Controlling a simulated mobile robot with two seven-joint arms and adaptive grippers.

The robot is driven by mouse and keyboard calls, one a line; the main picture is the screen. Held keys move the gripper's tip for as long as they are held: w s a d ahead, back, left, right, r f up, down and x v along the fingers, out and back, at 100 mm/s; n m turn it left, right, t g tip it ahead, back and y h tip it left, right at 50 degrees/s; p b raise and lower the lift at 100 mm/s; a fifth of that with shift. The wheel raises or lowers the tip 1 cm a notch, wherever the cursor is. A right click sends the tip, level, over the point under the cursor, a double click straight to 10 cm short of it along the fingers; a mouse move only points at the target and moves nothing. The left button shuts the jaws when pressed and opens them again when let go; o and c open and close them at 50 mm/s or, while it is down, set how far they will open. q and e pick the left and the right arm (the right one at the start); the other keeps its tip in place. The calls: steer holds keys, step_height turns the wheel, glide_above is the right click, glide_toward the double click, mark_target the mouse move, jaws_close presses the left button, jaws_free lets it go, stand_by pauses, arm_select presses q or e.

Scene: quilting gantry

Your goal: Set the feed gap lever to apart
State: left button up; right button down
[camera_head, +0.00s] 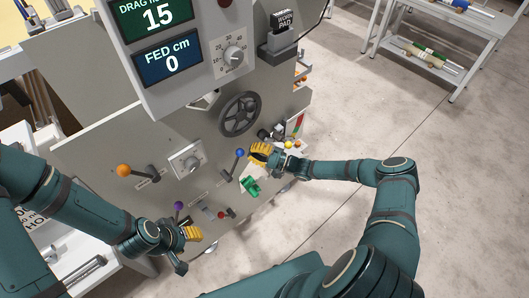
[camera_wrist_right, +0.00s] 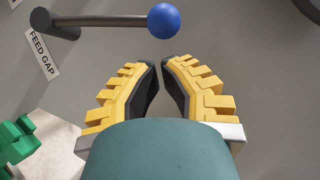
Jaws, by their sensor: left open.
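The feed gap lever (camera_wrist_right: 110,19) has a dark arm ending in a blue ball, beside a FEED GAP label (camera_wrist_right: 43,52) in the right wrist view. In the head view its blue ball (camera_head: 240,153) shows on the grey front panel. My right gripper (camera_wrist_right: 160,62) has its yellow fingers drawn together, with nothing visible between them. The blue ball is just beyond the fingertips, apart from them in the picture. In the head view my right gripper (camera_head: 259,152) is just right of the ball. My left gripper (camera_head: 198,234) is open, low on the panel.
A purple-knobbed lever (camera_head: 178,206) is close to my left gripper. An orange-knobbed lever (camera_head: 124,170), a dial (camera_head: 187,161) and a handwheel (camera_head: 240,113) are on the panel. A green object (camera_head: 250,186) is below my right gripper. Floor (camera_head: 345,115) at the right is clear.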

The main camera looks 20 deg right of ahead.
steer(key=shift+s+a+r, duration=0.1)
steer(key=shift+a+r, duration=0.1)
steer(key=shift+a, duration=0.4)
arm_select(q)
steer(key=shift+r, duration=0.15)
